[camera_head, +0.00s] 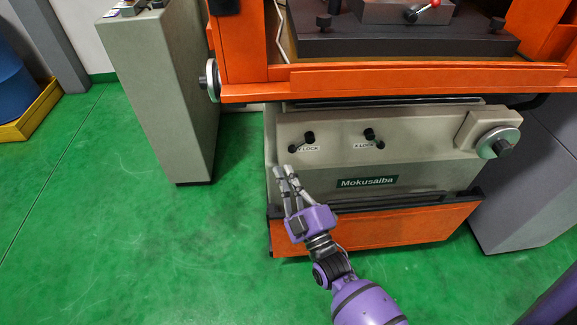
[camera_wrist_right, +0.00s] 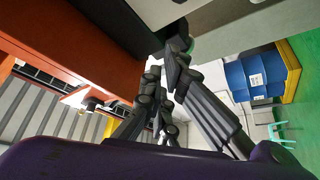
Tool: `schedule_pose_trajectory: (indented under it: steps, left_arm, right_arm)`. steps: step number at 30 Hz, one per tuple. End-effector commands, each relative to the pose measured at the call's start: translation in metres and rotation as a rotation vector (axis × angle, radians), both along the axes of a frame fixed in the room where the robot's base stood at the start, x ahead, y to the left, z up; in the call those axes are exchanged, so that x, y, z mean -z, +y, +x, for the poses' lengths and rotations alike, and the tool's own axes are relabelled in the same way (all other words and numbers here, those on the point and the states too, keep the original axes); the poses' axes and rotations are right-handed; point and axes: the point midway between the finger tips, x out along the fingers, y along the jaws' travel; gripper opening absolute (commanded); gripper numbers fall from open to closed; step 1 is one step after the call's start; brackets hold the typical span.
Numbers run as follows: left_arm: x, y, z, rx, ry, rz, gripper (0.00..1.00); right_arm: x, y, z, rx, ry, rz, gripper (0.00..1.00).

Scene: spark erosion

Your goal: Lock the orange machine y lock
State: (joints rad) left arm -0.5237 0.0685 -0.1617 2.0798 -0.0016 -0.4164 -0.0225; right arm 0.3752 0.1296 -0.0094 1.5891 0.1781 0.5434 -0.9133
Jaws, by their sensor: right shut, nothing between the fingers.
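The orange machine (camera_head: 430,78) has a grey front panel with two small black lock levers. The left lever, the y lock (camera_head: 309,136), sits above a label that seems to read Y LOCK. The right lever, the x lock (camera_head: 369,134), is beside the X LOCK label. My right gripper (camera_head: 283,171) is shut and empty, just below and left of the y lock, apparently not touching it. In the right wrist view its dark fingers (camera_wrist_right: 176,48) come together at the tips. The y lock cannot be made out there. My left gripper is out of view.
A handwheel (camera_head: 497,143) is at the panel's right, and another (camera_head: 212,80) at the left. A grey cabinet (camera_head: 165,95) stands left of the machine. A blue barrel (camera_head: 18,90) stands on a yellow base (camera_head: 30,118). Green floor is clear at the left.

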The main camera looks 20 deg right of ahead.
Motion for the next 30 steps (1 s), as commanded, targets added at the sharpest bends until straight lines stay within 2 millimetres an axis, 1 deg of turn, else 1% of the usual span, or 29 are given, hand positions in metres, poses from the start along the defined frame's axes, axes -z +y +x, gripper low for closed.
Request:
schedule_pose_trajectory:
  steps: [1, 9, 12, 13, 15, 19, 24, 30]
  left_arm:
    - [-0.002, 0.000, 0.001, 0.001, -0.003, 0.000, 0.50]
    - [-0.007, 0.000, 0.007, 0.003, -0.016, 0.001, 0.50]
    - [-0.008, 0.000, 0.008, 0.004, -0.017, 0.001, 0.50]
    - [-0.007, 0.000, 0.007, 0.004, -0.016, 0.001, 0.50]
    - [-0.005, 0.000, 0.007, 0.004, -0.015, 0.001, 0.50]
    - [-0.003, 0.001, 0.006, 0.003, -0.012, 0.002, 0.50]
    - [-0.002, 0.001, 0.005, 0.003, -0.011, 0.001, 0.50]
    - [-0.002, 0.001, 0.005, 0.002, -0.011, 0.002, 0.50]
  right_arm:
    - [-0.005, 0.001, 0.009, -0.001, -0.004, 0.000, 0.00]
    - [-0.025, 0.005, 0.063, -0.001, -0.004, 0.000, 0.00]
    - [-0.031, 0.006, 0.082, -0.002, -0.002, -0.001, 0.00]
    - [-0.030, 0.005, 0.084, -0.001, 0.001, -0.002, 0.00]
    - [-0.016, -0.006, 0.081, 0.000, 0.005, -0.004, 0.00]
    - [-0.006, -0.016, 0.080, -0.001, 0.003, -0.003, 0.00]
    - [-0.001, -0.021, 0.080, -0.001, 0.001, 0.001, 0.00]
    - [-0.001, -0.022, 0.079, 0.000, 0.000, 0.001, 0.00]
